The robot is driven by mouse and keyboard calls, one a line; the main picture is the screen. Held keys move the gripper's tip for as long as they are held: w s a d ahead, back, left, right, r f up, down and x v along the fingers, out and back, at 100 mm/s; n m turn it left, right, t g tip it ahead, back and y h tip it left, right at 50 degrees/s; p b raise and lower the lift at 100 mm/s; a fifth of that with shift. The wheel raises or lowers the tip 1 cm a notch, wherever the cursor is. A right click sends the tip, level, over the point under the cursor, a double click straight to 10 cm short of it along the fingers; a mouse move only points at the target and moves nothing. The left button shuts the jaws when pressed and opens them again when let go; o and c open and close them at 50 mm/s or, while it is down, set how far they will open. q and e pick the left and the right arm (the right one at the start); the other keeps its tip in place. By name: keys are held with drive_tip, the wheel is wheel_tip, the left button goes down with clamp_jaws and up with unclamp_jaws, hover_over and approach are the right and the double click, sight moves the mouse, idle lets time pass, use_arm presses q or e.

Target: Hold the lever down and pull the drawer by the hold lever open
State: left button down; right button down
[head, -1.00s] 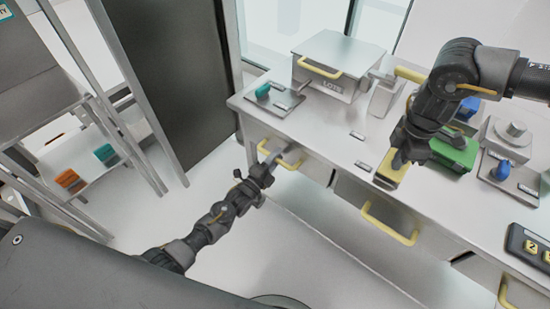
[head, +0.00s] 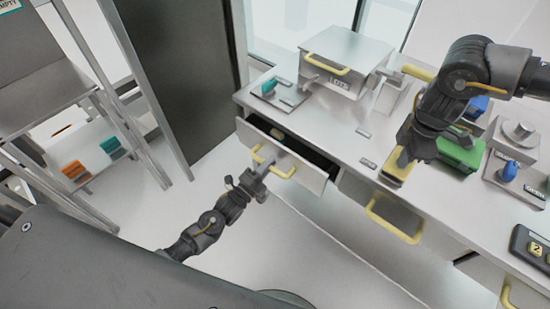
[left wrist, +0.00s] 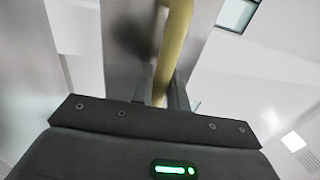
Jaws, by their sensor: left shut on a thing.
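The left drawer (head: 312,180) under the counter stands partly open, its dark inside showing. My left gripper (head: 266,172) is shut on its yellow handle (head: 257,153). In the left wrist view the handle (left wrist: 177,40) runs between the fingers (left wrist: 161,88). The yellow hold lever (head: 396,168) is at the counter's front edge. My right gripper (head: 404,148) is over the lever and appears to touch it from above. Its fingertips are partly hidden, so I cannot tell whether it is open or shut.
A green box (head: 458,152) sits right beside my right gripper. A grey lidded box (head: 342,62) with a yellow handle stands at the back of the counter. Another drawer (head: 385,212) is to the right. A shelf rack (head: 110,120) stands left; the floor between is clear.

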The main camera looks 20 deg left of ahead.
drive_tip(key=shift+f, duration=0.1)
use_arm(q)
drive_tip(key=c, duration=1.4)
unclamp_jaws()
drive_tip(key=v, duration=1.2)
drive_tip(key=shift+r, duration=0.1)
